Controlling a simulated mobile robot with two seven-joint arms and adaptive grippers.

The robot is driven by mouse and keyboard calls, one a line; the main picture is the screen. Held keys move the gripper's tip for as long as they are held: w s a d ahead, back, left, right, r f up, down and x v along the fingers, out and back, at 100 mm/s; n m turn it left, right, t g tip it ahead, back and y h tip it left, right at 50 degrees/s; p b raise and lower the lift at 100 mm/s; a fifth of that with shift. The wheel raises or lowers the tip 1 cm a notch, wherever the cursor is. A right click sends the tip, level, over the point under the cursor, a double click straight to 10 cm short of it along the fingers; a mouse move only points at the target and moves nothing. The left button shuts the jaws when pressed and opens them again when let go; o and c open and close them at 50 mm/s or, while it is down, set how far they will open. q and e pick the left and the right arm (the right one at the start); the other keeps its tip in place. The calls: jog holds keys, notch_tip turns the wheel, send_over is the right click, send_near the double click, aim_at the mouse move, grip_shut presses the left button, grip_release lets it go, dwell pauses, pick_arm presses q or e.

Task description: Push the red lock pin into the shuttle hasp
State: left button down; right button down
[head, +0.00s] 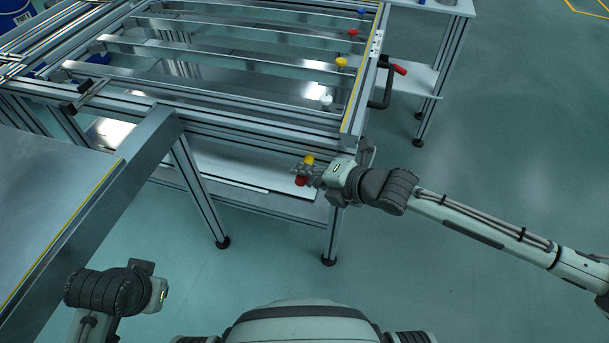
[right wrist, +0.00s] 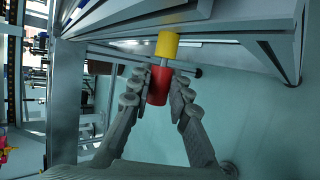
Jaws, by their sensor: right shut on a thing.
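My right gripper (head: 308,171) is at the near right corner of the aluminium frame, just below its edge. In the right wrist view its fingers (right wrist: 161,92) are shut on a red cylinder (right wrist: 158,86), the lock pin. A short grey shank joins the red part to a yellow cylinder (right wrist: 167,45) in line with it. I cannot tell whether the yellow part is the hasp or how deep the shank sits. The head view also shows the red part (head: 301,181) and the yellow part (head: 309,159). My left wrist shows at lower left; its fingers are not visible.
The aluminium frame (head: 220,118) has several crossbars and coloured knobs along its right side. A grey table (head: 45,190) stands at left. The floor (head: 480,140) is clear at right.

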jog(key=shift+w+d, duration=0.15)
jog(key=shift+w, duration=0.25)
jog(key=c, duration=1.3)
grip_release()
jog(key=shift+c, duration=0.2)
jog(key=v, duration=1.2)
jog(key=d+f+m+h, duration=0.5)
jog(key=f+m, duration=0.4)
jog(key=m, duration=0.8)
pick_arm(q)
jog(key=s+d+p+x, duration=0.1)
jog(key=x, duration=0.8)
jog(key=shift+s+d+f+h, duration=0.15)
jog(key=shift+d+f+h, duration=0.2)
jog(key=shift+f, duration=0.35)
pick_arm(e)
jog(key=s+d+f+m+g+h, duration=0.4)
jog(key=s+d+f+m, duration=0.7)
jog(key=s, duration=0.4)
jog(key=shift+s+d+f+m+g+h, duration=0.3)
jog(key=shift+d+f+g, duration=0.3)
jog(key=shift+d, duration=0.45)
